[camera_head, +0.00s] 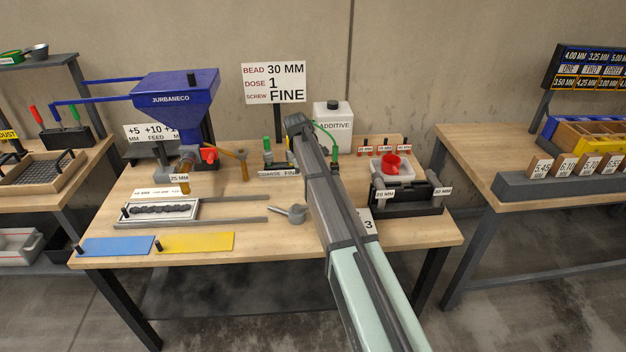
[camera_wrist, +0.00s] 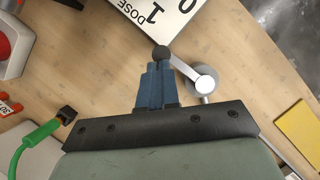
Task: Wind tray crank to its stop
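The tray crank (camera_head: 292,213) is a light grey lever with a round hub, standing on the table to the right of the rails. In the wrist view the hub (camera_wrist: 205,80) lies right of my fingers, and a short arm joins it toward a dark round knob (camera_wrist: 162,52). My gripper (camera_wrist: 157,68) has its blue fingers close together at this knob and looks shut on it. The exact contact is partly hidden. In the head view my own arm hides the fingers and knob. The tray (camera_head: 188,213) holds dark grey material at the left of the rails.
Rails (camera_head: 235,220) run from the tray toward the crank. Blue (camera_head: 115,246) and yellow (camera_head: 197,242) plates lie in front. A white numbered card (camera_wrist: 160,15) is near the knob.

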